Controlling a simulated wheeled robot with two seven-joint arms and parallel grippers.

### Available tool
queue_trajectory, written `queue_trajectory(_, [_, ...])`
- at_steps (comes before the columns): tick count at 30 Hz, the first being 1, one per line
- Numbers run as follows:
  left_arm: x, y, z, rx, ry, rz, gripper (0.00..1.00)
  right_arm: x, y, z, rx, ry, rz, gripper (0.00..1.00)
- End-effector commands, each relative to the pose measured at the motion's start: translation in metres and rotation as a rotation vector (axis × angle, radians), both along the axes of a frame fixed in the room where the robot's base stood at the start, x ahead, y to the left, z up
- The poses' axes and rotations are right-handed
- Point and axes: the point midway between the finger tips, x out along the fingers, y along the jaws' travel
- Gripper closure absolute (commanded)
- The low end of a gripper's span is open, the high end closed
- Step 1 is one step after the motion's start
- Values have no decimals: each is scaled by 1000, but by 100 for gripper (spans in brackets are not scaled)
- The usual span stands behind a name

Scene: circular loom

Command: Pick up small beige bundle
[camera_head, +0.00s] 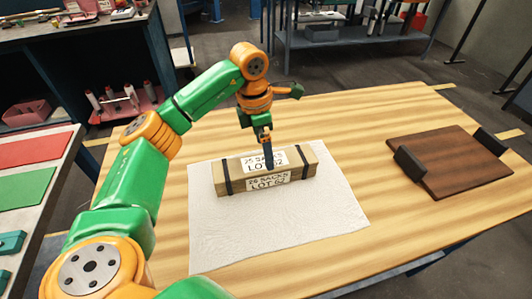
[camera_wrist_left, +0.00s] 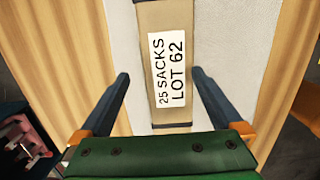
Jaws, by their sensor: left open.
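The small beige bundle (camera_head: 222,180) lies on a white cloth (camera_head: 290,230) on the wooden table. It is long and box-shaped, with dark straps and white labels reading "LOT 62". My left gripper (camera_head: 267,155) is over the middle of the bundle in the head view and hides part of it. In the left wrist view the bundle (camera_wrist_left: 163,25) runs lengthwise between the two open fingers of my left gripper (camera_wrist_left: 158,75), with a gap on each side. The fingers do not appear to touch it. My right gripper is not in view.
A dark brown board (camera_head: 450,165) with two black blocks lies at the table's right. Bare wooden tabletop (camera_head: 350,130) surrounds the cloth. A side bench with red and green mats (camera_head: 25,185) stands at the left, and shelves stand behind.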

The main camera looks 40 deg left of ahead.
Motion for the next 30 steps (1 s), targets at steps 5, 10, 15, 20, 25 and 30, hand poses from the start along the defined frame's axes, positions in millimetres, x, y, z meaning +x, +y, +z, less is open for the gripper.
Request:
queue_trajectory(5, [-3, -1, -29, 1, 7, -1, 0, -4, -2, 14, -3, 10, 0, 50])
queue_trajectory(10, [-1, -3, -57, 0, 3, 1, 0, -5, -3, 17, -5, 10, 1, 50])
queue_trajectory(15, [0, -3, -60, -1, -1, 0, 0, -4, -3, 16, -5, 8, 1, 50])
queue_trajectory(20, [0, -3, -60, -1, -1, 0, 30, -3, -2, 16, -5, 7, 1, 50])
queue_trajectory(25, [0, -3, -59, -1, -1, 0, 76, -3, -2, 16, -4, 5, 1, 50])
queue_trajectory(30, [0, -4, -59, -1, -2, 0, 100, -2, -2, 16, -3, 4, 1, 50])
